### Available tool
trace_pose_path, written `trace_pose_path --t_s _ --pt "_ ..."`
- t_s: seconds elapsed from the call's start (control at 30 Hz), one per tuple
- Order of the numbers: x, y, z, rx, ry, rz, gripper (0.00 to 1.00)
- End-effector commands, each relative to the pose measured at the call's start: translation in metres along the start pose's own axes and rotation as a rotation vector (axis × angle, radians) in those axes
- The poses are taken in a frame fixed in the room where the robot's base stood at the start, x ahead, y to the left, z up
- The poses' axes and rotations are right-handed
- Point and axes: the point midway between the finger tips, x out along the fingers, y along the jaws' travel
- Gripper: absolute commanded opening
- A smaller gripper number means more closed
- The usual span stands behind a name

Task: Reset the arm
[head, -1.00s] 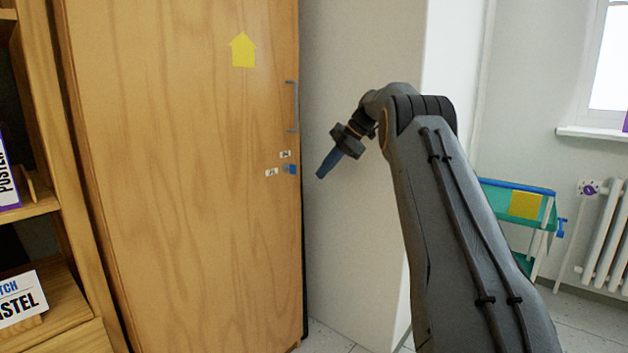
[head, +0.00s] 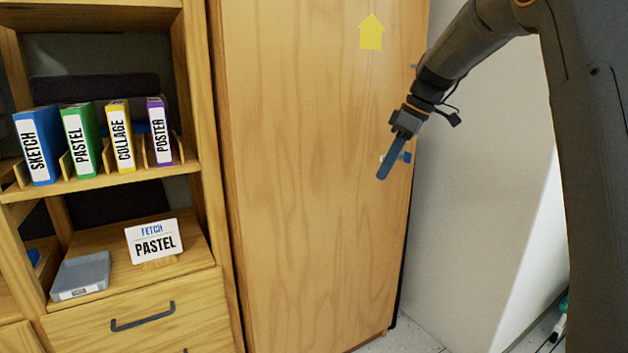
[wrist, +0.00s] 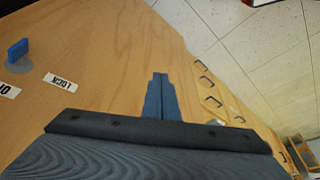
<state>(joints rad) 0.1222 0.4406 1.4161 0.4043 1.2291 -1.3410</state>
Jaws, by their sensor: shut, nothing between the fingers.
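My gripper (head: 384,172) is shut and empty, with its blue fingers together and pointing down to the left. In the head view it is in front of the right part of a tall wooden cabinet door (head: 310,200); I cannot tell the gap. In the wrist view the shut fingers (wrist: 160,97) show over a wooden surface (wrist: 110,75). A blue knob (wrist: 18,48) stands at the left there, beside a label (wrist: 61,82) reading LOCK. In the head view the knob (head: 405,157) shows just right of the fingers.
A wooden shelf unit at the left holds several labelled binders (head: 80,140). Below them are a sign (head: 153,241) reading FETCH PASTEL and a grey tray (head: 80,276). A yellow house-shaped marker (head: 371,32) is on the door. A pale wall (head: 480,180) stands right of the cabinet.

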Motion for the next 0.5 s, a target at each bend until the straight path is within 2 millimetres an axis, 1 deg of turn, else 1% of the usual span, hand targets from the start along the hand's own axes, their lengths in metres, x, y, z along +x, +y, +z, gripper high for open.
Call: trace_pose_path --t_s 0.03,0.07,0.1,0.17,0.2,0.23,0.27,0.3,0.37,0.4,0.5 --pt "0.005 -0.033 -0.005 0.051 -0.025 -0.007 0.0" --pt "0.008 -0.05 -0.006 0.086 -0.041 -0.009 0.0" --pt "0.013 -0.072 -0.006 0.136 -0.061 -0.009 0.0" --pt "0.02 -0.106 -0.003 0.206 -0.092 -0.007 0.0" --pt "0.025 -0.129 0.001 0.251 -0.113 -0.003 0.0" --pt "0.028 -0.146 0.004 0.285 -0.127 0.0 0.0" --pt "0.032 -0.163 0.008 0.319 -0.143 0.004 0.0" --pt "0.037 -0.186 0.015 0.362 -0.161 0.012 0.0" --pt "0.045 -0.219 0.026 0.425 -0.188 0.025 0.0" --pt "0.05 -0.24 0.035 0.466 -0.204 0.036 0.0" --pt "0.06 -0.283 0.058 0.552 -0.236 0.063 0.0"
